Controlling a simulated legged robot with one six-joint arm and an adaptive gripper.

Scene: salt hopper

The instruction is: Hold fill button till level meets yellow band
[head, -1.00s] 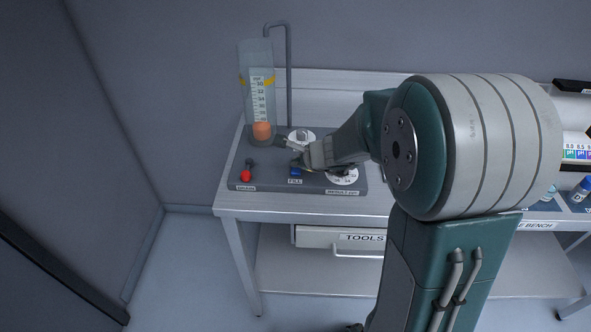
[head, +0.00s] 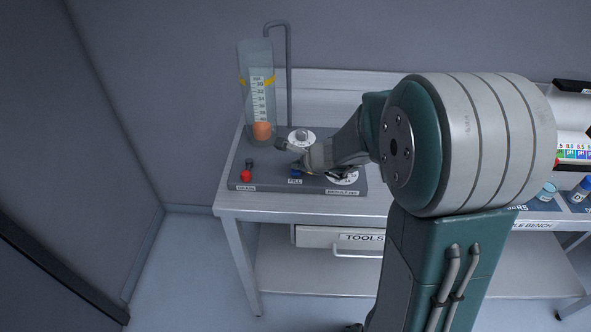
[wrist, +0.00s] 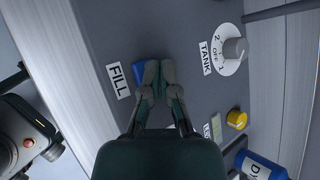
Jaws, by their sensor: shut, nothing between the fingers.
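The clear level tube (head: 258,105) stands at the back left of the grey panel. Its orange level marker (head: 262,131) sits near the bottom of the printed scale, well below the yellow band (head: 271,81). The blue fill button (head: 296,172) is on the panel's front edge by the FILL label, and it shows in the wrist view (wrist: 138,70) partly covered by my fingers. My gripper (wrist: 160,67) is shut and empty, with its fingertips over the button's side. I cannot tell whether they touch or press it.
A red drain button (head: 245,175) is left of the fill button. A white tank dial (head: 301,137) is behind it, and another dial (head: 342,177) is at the right. A yellow button (wrist: 237,119) and a blue bottle (wrist: 262,166) show in the wrist view. A bent pipe (head: 289,75) rises behind.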

